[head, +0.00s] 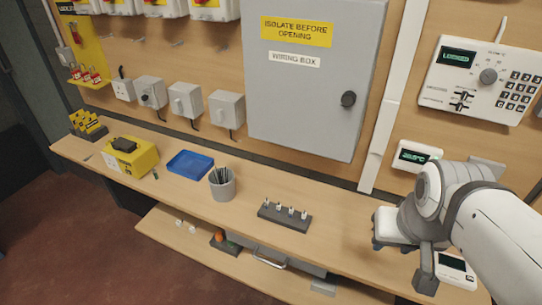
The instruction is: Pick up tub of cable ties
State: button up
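The tub of cable ties (222,187) is a grey, round, upright cup on the wooden bench. Dark thin ties stick up out of its top. My gripper (402,264) is at the right of the head view, over the right part of the bench and well apart from the tub. Its two fingers point down with a gap between them, and I see nothing held in it. My arm hides part of the bench's right end.
A blue tray (190,164) is just left of the tub, with a yellow box (131,158) farther left. A dark block with several small pegs (285,217) lies between tub and gripper. The grey wiring box (312,80) projects from the wall behind.

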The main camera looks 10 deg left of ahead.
aim_at(221, 181)
jog(key=z, duration=1.05)
jog(key=k, duration=1.55)
jog(key=u, duration=1.65)
jog(key=i, duration=1.65)
jog(key=u, duration=0.05)
